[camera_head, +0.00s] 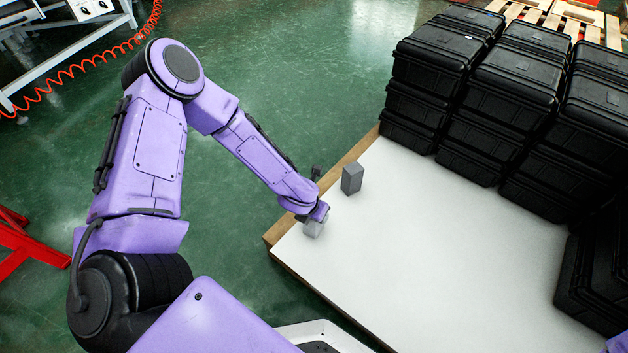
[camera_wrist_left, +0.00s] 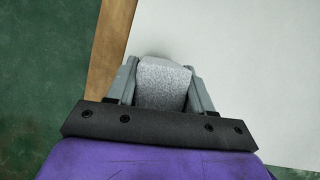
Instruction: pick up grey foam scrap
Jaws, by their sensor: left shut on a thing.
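The grey foam scrap (camera_head: 313,228) is a small speckled light-grey block near the left corner of the white tabletop (camera_head: 420,240). My left gripper (camera_head: 316,215) reaches down over it and is shut on it. In the left wrist view, the foam scrap (camera_wrist_left: 163,84) sits between the two grey fingers of the left gripper (camera_wrist_left: 163,75), one against each side. The gripper hides part of the foam in the head view. I cannot tell whether the foam touches the tabletop. My right gripper is not in view.
A darker grey block (camera_head: 352,178) stands upright on the tabletop just beyond the gripper. Stacks of black cases (camera_head: 480,100) fill the back and right side. The tabletop has a wooden edge (camera_head: 325,183) on the left. Its middle is clear.

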